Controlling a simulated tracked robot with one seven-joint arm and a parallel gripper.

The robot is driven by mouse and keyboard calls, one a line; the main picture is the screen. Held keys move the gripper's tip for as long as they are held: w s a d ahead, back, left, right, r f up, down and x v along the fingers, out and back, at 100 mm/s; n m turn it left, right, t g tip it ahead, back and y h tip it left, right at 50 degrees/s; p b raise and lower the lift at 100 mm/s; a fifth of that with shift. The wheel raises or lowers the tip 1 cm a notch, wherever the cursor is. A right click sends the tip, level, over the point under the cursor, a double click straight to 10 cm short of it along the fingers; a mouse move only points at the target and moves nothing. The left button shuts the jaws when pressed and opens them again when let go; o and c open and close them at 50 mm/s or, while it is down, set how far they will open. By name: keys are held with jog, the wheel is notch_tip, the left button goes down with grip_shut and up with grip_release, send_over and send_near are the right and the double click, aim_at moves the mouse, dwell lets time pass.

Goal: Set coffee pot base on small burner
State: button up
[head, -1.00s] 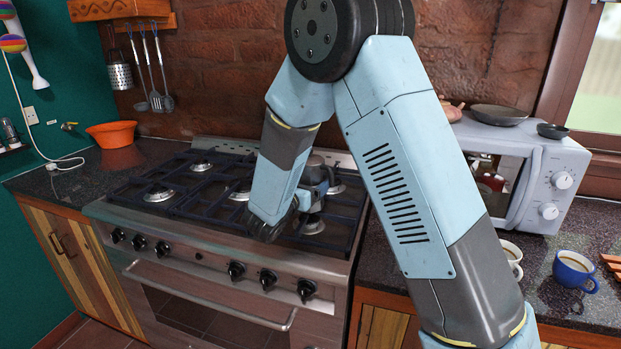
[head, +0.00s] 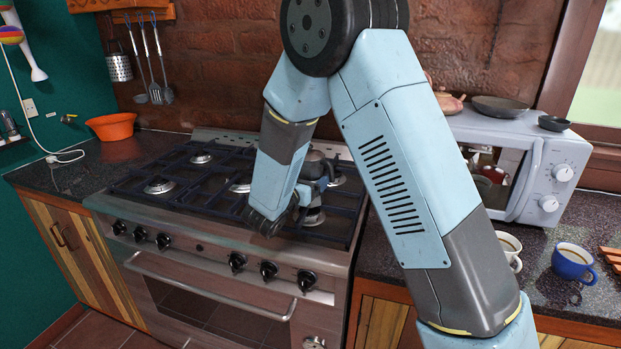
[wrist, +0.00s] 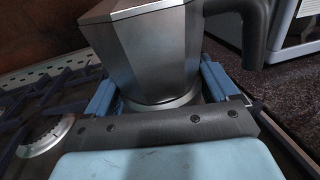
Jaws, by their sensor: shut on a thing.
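The coffee pot (wrist: 150,50) is grey metal with faceted sides and a dark handle (wrist: 240,25) at its right in the wrist view. My gripper (wrist: 158,92) is shut on the pot's lower part, with a blue finger on either side. In the head view the pot (head: 318,164) appears upright at the right part of the stove, partly hidden by my arm. A small burner (head: 313,217) shows just below and in front of it. I cannot tell whether the pot's underside touches the stove, as my gripper hides it.
The stove (head: 215,262) has dark grates and several burners, and its left side (head: 158,186) is clear. A white microwave (head: 545,165) stands to the right, with a blue cup (head: 572,270) and a white cup (head: 508,243) before it. An orange bowl (head: 112,126) sits far left.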

jog(key=shift+f, duration=0.15)
jog(key=o, duration=1.1)
jog(key=shift+c, duration=0.2)
jog(key=shift+f, duration=0.1)
jog(key=shift+s, duration=0.1)
jog(key=v, duration=1.3)
jog(key=shift+s+a, duration=0.2)
jog(key=shift+d, duration=0.1)
